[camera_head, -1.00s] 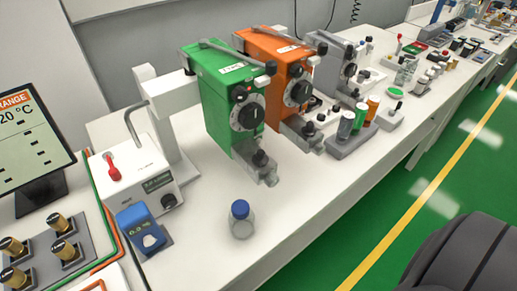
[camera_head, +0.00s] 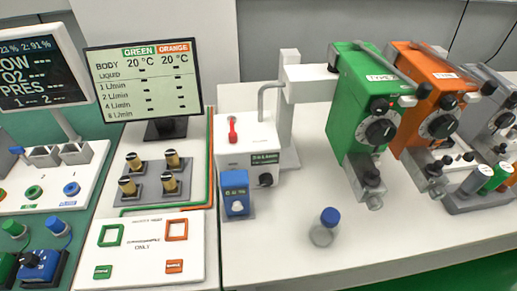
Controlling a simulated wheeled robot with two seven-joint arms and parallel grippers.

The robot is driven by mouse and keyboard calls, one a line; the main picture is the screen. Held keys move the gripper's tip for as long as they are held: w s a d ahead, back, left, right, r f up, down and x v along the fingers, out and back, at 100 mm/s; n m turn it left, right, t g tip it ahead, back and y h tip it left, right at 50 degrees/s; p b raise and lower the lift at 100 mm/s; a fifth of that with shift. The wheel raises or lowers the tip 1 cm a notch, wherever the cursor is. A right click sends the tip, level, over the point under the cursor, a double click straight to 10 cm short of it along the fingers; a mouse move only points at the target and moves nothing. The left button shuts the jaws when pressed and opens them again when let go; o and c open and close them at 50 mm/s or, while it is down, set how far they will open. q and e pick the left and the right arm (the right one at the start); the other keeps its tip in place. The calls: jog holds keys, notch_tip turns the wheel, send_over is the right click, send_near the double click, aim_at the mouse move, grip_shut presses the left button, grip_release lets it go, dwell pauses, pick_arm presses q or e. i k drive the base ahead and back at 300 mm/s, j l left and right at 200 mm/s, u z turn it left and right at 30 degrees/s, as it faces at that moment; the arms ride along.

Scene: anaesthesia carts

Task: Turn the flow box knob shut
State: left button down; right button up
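A white box (camera_head: 240,150) with a red lever (camera_head: 232,130) on top stands in the middle of the bench. It looks like the flow box, though its small dark green label cannot be read clearly. A black knob (camera_head: 265,180) sits low on its front face, at the right. The knob is too small to tell its setting. A grey bent pipe rises from the box beside a white post (camera_head: 288,105). Neither of my grippers is in view.
A blue meter (camera_head: 235,193) stands in front of the box, left of the knob. A blue-capped bottle (camera_head: 325,228) stands to the front right. Green (camera_head: 362,100) and orange (camera_head: 422,95) vaporizers are at right. A screen (camera_head: 143,80) and gold-topped knobs (camera_head: 150,180) are at left.

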aim_at(266, 179)
jog(key=k+j+z, duration=0.15)
jog(key=j+z, duration=0.3)
jog(key=k+j+z, duration=0.2)
jog(key=z, duration=0.25)
jog(key=k+j+z, duration=0.2)
jog(key=z, duration=0.25)
